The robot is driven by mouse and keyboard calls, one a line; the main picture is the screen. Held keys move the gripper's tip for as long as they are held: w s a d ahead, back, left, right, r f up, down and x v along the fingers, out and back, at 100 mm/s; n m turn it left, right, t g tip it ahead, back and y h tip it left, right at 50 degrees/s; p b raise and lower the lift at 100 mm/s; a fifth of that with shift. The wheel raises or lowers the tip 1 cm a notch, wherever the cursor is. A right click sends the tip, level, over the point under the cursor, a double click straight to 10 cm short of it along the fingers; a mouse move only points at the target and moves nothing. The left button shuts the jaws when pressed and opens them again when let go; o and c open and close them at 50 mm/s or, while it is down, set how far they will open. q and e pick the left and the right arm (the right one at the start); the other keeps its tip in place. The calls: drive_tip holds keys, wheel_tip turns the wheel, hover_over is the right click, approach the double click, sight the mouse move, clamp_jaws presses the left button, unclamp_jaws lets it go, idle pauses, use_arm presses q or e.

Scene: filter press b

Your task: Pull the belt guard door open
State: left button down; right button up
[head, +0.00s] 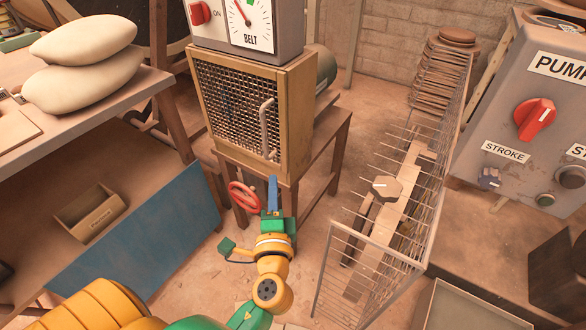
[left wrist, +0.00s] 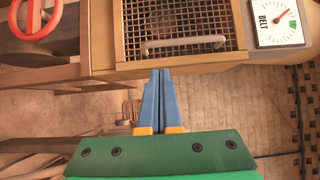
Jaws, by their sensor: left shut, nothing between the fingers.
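The belt guard door (head: 232,110) is a wire-mesh panel in a tan wooden frame on a stand, and it looks closed. Its pale bar handle (head: 267,127) runs upright near the right edge. My left gripper (head: 273,180) is in front of and below the handle, with its blue fingers together and empty. In the left wrist view, the handle (left wrist: 183,44) lies across the mesh door (left wrist: 215,15), just beyond the fingertips of my left gripper (left wrist: 160,72). The fingers look apart from the handle. My right gripper is out of view.
A red handwheel (head: 243,197) is just left of my left gripper. The belt gauge box (head: 250,25) sits above the door. A wire rack (head: 370,250) stands to the right, and a bench with sacks (head: 90,60) to the left. Bare floor lies between stand and rack.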

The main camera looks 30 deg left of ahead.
use_arm(q)
drive_tip(key=x, duration=0.9)
drive_tip(key=shift+a+p, duration=0.25)
drive_tip(key=shift+p, duration=0.05)
drive_tip(key=shift+s, duration=0.2)
